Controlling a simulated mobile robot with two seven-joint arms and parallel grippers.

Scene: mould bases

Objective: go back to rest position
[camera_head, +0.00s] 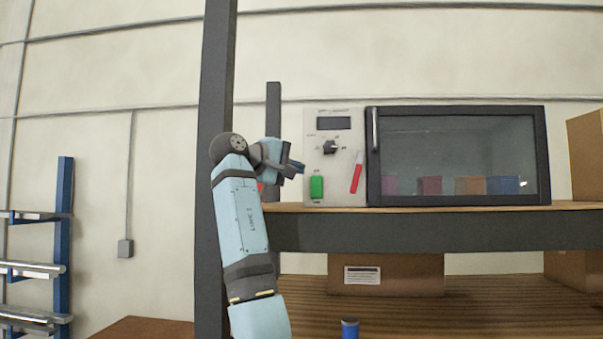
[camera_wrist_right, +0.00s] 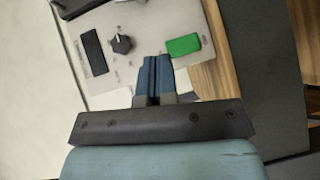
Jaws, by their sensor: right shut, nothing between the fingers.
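My right gripper (camera_head: 297,167) is raised in front of the left edge of a control panel (camera_head: 322,193) on a shelf. In the right wrist view its two blue fingers (camera_wrist_right: 155,62) are together with nothing between them. The fingertips point at the panel, beside the green switch (camera_head: 316,187), which also shows in the right wrist view (camera_wrist_right: 183,45). Whether they touch the panel I cannot tell. My left gripper is not in view.
The panel has a black knob (camera_head: 330,147), a dark display (camera_head: 333,123) and a red lever (camera_head: 356,178). To its right a closed glass-door oven (camera_head: 458,155) holds several coloured blocks. A grey post (camera_head: 216,70) stands left of it. Boxes (camera_head: 386,275) sit below.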

